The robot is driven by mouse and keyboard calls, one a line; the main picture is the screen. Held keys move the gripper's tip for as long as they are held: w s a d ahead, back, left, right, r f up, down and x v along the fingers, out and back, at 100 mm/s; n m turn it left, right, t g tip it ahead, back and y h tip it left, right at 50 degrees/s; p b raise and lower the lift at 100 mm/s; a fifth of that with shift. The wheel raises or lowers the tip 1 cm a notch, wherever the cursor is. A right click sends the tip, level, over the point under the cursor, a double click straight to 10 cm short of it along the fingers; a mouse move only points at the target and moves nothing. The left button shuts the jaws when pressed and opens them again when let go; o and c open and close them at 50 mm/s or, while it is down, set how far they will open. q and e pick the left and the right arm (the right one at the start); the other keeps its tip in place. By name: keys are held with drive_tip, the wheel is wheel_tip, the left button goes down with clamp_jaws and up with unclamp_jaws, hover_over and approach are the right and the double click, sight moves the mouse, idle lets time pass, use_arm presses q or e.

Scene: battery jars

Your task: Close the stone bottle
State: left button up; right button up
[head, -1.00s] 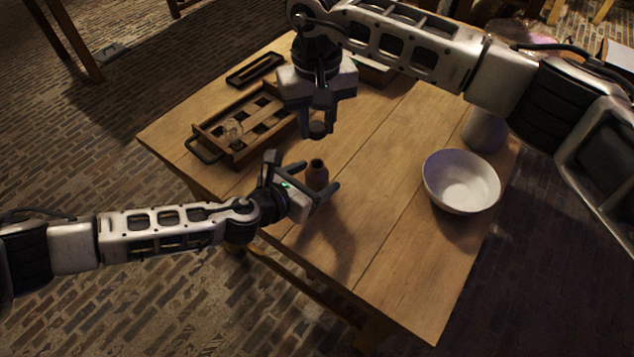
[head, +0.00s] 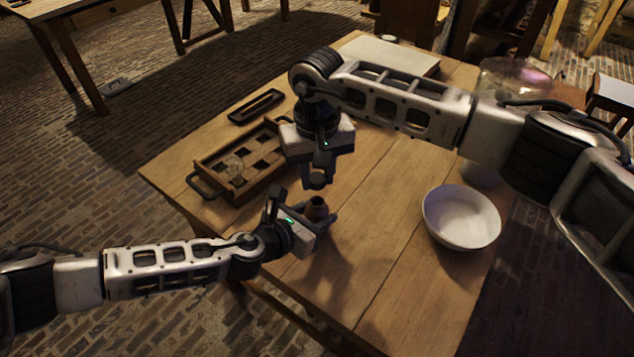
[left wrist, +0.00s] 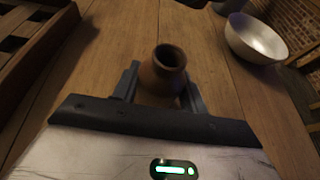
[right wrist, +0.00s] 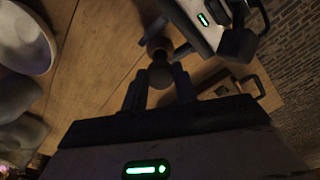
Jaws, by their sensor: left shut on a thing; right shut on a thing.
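The stone bottle (head: 316,207) is a small brown bottle with an open mouth, upright at the middle of the table. In the left wrist view the bottle (left wrist: 163,76) stands between the fingers of my left gripper (left wrist: 160,88), which is shut on it. My right gripper (head: 318,178) points down above the bottle and is shut on a small dark round stopper. In the right wrist view the stopper (right wrist: 161,75) sits between the fingertips, close to the bottle's mouth (right wrist: 159,47). In the head view a small gap shows between stopper and mouth.
A wooden tray with compartments (head: 236,188) lies left of the bottle, with a glass item in it. A small dark tray (head: 256,106) lies behind it. A white bowl (head: 461,217) stands to the right. The table (head: 390,270) is bare in front.

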drive_tip(key=shift+f, duration=0.95)
drive_tip(key=shift+f, duration=0.1)
drive_tip(key=shift+f, duration=0.75)
drive_tip(key=shift+f, duration=0.6)
drive_tip(key=o, duration=1)
wheel_tip(320, 180, up, 12)
drive_tip(key=shift+f, duration=0.1)
